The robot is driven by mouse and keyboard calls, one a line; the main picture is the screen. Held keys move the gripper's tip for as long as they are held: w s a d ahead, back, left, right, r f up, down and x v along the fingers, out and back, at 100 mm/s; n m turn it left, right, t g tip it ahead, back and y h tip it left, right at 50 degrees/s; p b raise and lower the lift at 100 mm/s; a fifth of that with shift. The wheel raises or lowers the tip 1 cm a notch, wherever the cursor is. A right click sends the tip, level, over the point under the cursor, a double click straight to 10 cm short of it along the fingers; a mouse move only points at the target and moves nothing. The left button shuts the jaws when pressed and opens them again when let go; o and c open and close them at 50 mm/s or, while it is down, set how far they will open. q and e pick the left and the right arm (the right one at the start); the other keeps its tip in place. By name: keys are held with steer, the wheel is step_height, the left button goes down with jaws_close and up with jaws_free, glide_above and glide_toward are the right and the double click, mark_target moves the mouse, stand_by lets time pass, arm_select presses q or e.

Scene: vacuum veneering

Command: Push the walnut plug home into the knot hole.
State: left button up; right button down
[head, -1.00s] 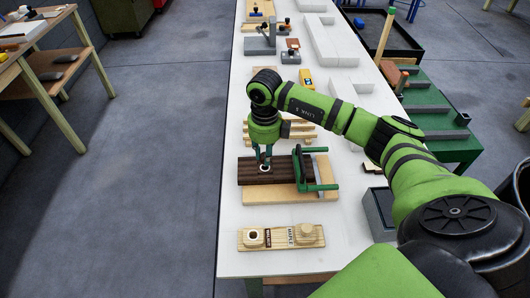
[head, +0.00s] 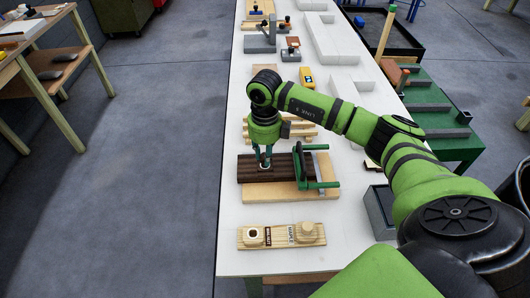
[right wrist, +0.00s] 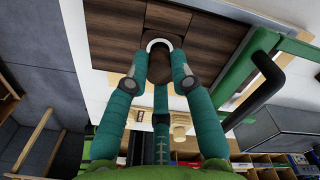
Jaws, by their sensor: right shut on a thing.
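The dark brown walnut panel (head: 250,171) lies on a pale wooden board (head: 290,194) under a green clamp-like frame (head: 304,168). My right gripper (head: 265,164) points down at the panel's middle, over the knot hole. In the right wrist view, its teal fingers (right wrist: 160,75) are shut on the brown walnut plug (right wrist: 160,68). The plug is at the pale ring (right wrist: 157,43) around the hole. The fingers and plug hide much of the ring, and I cannot tell how deep the plug sits. My left gripper is not in view.
A pale plug holder (head: 278,238) with walnut and maple labels lies at the near end of the white table (head: 228,215). A grey box (head: 378,210) stands right of it. Slatted pale wood (head: 300,132) lies behind the panel. The table's left edge is close to the panel.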

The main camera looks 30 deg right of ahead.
steer(key=shift+f+b, duration=0.65)
steer(key=shift+f, duration=0.15)
steer(key=c, duration=1)
jaws_free()
steer(key=shift+r, duration=0.1)
step_height(320, 180, up, 12)
steer(key=shift+f, duration=0.1)
